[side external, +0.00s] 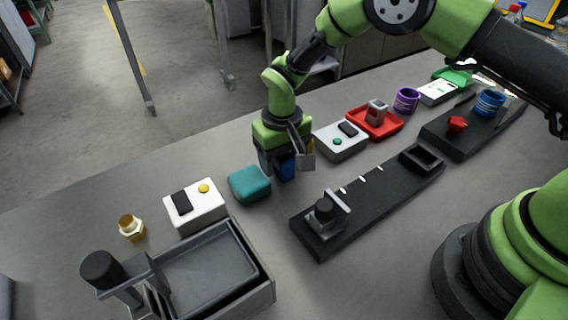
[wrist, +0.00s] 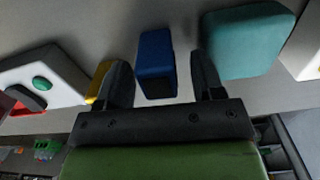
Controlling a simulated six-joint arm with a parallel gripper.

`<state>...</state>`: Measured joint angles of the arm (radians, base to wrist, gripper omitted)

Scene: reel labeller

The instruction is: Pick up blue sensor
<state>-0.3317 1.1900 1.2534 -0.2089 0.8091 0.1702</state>
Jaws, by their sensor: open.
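The blue sensor (wrist: 155,58) is a small dark blue block on the grey table, between the two fingers of my gripper (wrist: 163,85) in the wrist view. The fingers are open, with a gap on each side of the block. In the side view the blue sensor (side external: 286,168) is partly hidden under my gripper (side external: 287,160), which points down close to the table. Its full shape and lower edge are covered there.
A teal block (side external: 250,185) lies close on one side. A white box with a green button (side external: 341,141) is on the other, with a yellow item (wrist: 99,78) near one finger. A black fixture strip (side external: 370,200), a grey tray (side external: 262,290) and a red tray (side external: 386,131) stand around.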

